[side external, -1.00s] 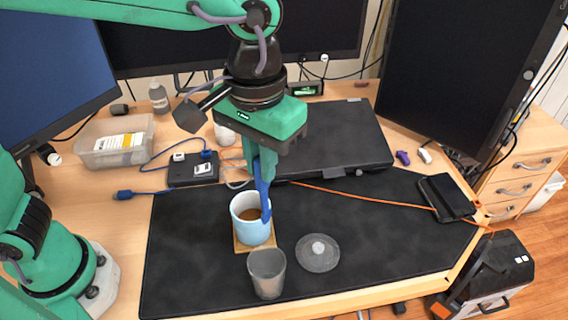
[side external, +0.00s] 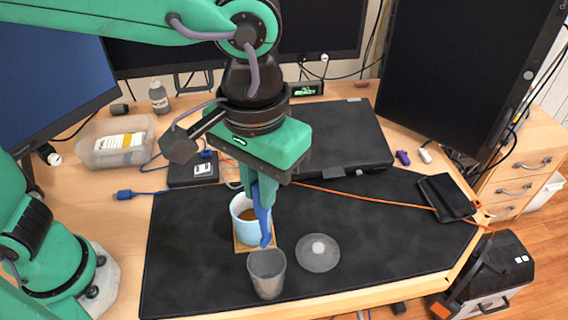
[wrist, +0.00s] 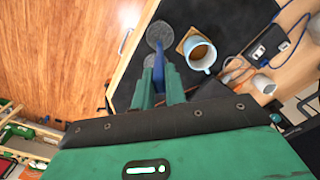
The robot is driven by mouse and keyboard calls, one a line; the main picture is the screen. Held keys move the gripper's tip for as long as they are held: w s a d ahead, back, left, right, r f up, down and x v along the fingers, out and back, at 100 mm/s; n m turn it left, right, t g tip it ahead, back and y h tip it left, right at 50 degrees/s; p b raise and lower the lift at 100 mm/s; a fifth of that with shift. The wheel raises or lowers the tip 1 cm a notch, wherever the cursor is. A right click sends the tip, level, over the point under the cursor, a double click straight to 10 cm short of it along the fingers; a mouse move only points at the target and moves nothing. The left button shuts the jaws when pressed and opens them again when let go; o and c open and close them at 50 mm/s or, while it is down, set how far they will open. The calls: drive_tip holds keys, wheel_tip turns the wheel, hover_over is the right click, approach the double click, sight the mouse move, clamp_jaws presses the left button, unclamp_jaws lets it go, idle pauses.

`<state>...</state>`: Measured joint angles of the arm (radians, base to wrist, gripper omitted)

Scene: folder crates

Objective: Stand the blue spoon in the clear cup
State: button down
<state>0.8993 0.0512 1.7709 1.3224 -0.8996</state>
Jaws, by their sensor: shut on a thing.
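My gripper (side external: 262,188) is shut on the blue spoon (side external: 266,230), which hangs down close to upright from the fingers. The spoon's lower end is in front of the light blue mug and above and behind the clear cup (side external: 268,276), apart from its rim in the side view. The cup is a grey see-through tumbler standing upright on the dark mat, and it looks empty. The spoon also shows between my fingertips in the wrist view (wrist: 159,64).
The light blue mug (side external: 238,212) with brown drink stands on a wooden coaster (side external: 243,248) just behind the cup. A grey round disc (side external: 318,253) with a pale knob lies to the right. A closed black laptop (side external: 345,135) is behind.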

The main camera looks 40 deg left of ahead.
hover_over(264, 236)
drive_tip(key=shift+w+a+f, duration=0.15)
drive_tip(key=shift+f, duration=7.15)
drive_tip(key=c, duration=0.9)
unclamp_jaws()
drive_tip(key=o, duration=0.9)
drive_tip(key=shift+r, duration=0.15)
drive_tip(key=shift+r, duration=1.4)
